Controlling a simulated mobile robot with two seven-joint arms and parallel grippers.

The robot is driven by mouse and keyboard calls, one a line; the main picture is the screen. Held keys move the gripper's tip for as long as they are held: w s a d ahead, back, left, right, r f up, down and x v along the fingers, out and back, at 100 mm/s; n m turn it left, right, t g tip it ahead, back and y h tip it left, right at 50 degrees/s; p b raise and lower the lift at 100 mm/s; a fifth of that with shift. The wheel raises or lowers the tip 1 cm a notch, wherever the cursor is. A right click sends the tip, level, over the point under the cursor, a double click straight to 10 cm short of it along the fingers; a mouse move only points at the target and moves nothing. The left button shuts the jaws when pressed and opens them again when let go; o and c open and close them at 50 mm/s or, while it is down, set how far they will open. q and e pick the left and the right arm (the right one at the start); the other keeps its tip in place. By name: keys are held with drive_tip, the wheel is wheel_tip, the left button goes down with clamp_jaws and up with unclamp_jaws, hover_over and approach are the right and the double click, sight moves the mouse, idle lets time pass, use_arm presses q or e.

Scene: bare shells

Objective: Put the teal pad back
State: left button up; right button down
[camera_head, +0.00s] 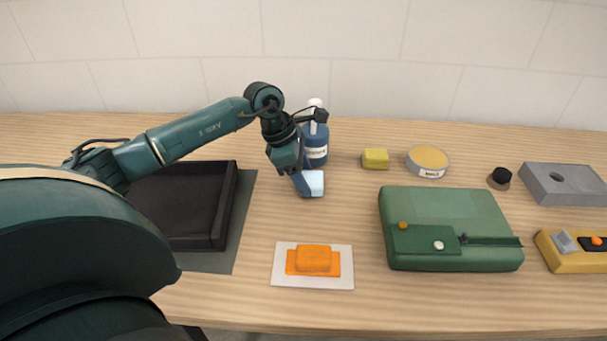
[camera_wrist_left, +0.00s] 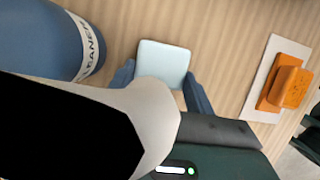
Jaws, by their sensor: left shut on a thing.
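The pad (camera_head: 314,183) is pale blue-white, a weak teal at most. My left gripper (camera_head: 303,184) is shut on it, in front of the blue bottle. In the left wrist view the square pad (camera_wrist_left: 164,62) sits between the two blue fingers (camera_wrist_left: 160,82). I cannot tell whether the pad touches the table or hangs just above it. Its near part is hidden by a pale and black shape that fills the lower left of the wrist view. My right gripper is not in view.
A blue cleaner bottle (camera_head: 315,146) stands close behind my left gripper. An orange block (camera_head: 313,259) lies on a white sheet (camera_head: 283,277) in front. A black tray (camera_head: 222,215) is left, a green case (camera_head: 450,228) right. A yellow sponge (camera_head: 375,159) and round tin (camera_head: 428,164) stand behind.

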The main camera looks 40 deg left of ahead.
use_arm(q)
drive_tip(key=o, duration=0.9)
drive_tip(key=shift+r+p, duration=0.25)
drive_tip(key=shift+p, duration=0.1)
drive_tip(key=b+v, duration=0.1)
drive_tip(key=v, duration=1.1)
drive_tip(key=shift+f, duration=0.15)
